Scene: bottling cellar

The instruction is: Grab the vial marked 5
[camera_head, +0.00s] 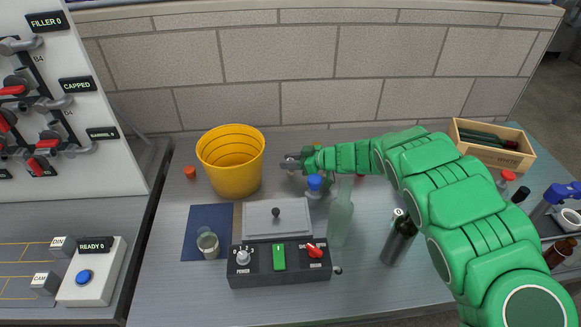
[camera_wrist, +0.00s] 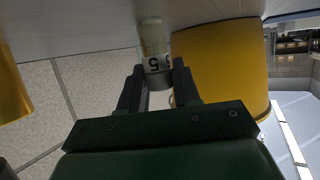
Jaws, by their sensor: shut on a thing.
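In the wrist view the picture is upside down, with the table at the top. In the head view my gripper (camera_head: 287,161) is just right of the yellow bucket (camera_head: 231,175). The vial is too small and too covered there to make out. I cannot tell whether it touches the table.
A blue-capped flask (camera_head: 315,186) stands close below my gripper. A clear green bottle (camera_head: 341,220) and a dark bottle (camera_head: 398,243) stand to the right. A black control box (camera_head: 279,262) and a glass (camera_head: 208,245) are nearer. A wooden crate (camera_head: 493,157) is at the back right.

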